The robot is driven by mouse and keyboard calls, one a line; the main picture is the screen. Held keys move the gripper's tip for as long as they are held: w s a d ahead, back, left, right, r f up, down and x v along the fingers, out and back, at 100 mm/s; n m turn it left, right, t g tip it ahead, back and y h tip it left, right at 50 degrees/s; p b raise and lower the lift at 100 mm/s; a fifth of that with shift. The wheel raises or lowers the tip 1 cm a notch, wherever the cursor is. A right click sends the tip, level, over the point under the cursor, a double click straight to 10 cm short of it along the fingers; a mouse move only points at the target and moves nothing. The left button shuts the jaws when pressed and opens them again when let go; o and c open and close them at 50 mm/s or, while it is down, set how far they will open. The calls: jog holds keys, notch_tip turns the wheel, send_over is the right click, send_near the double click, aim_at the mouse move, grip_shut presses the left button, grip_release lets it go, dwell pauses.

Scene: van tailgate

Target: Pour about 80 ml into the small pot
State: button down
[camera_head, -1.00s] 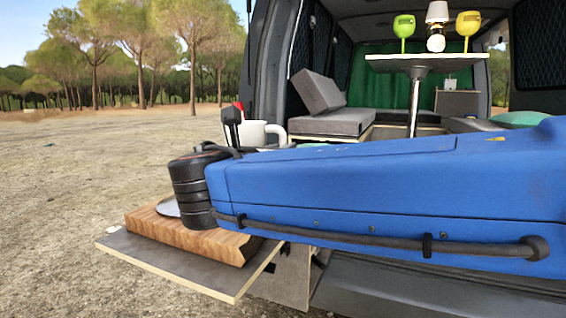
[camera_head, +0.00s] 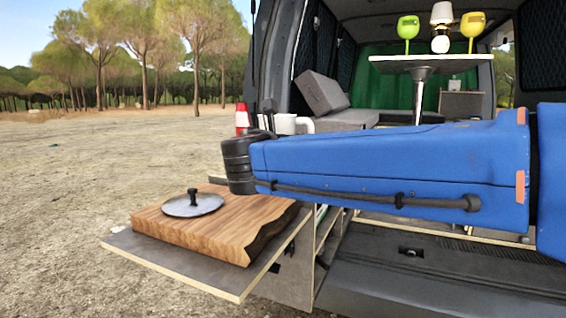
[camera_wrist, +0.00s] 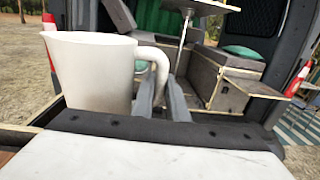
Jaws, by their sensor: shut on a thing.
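A white jug (camera_wrist: 95,75) fills the left of the wrist view, roughly upright, with its handle on the right side. My gripper (camera_wrist: 160,84) is shut on the jug's handle. In the head view the jug (camera_head: 284,124) shows only in part above my blue arm, and the fingers are hidden there. What is inside the jug cannot be seen. The small pot is not visible in either view. A round lid (camera_head: 207,205) with a black knob lies on the wooden board.
The thick wooden board (camera_head: 237,236) rests on a grey pull-out shelf (camera_head: 190,272) at the van's tailgate. A red and white cone (camera_head: 242,119) stands behind. Inside the van are a white table (camera_head: 450,58) with yellow-green cups and a lamp, and grey cushions (camera_head: 348,119).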

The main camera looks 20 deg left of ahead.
jog(key=w+d+f+m+h, duration=0.1)
jog(key=w+d+f, duration=0.1)
jog(key=w+d, duration=0.3)
jog(key=w+d+f+m+h, duration=0.1)
jog(key=w+d, duration=0.4)
jog(key=w, duration=0.6)
jog(key=shift+w+d+f+g+h, duration=0.25)
jog(key=shift+f+h, duration=0.25)
jog(key=shift+f, duration=0.25)
jog(key=shift+s+r, duration=0.1)
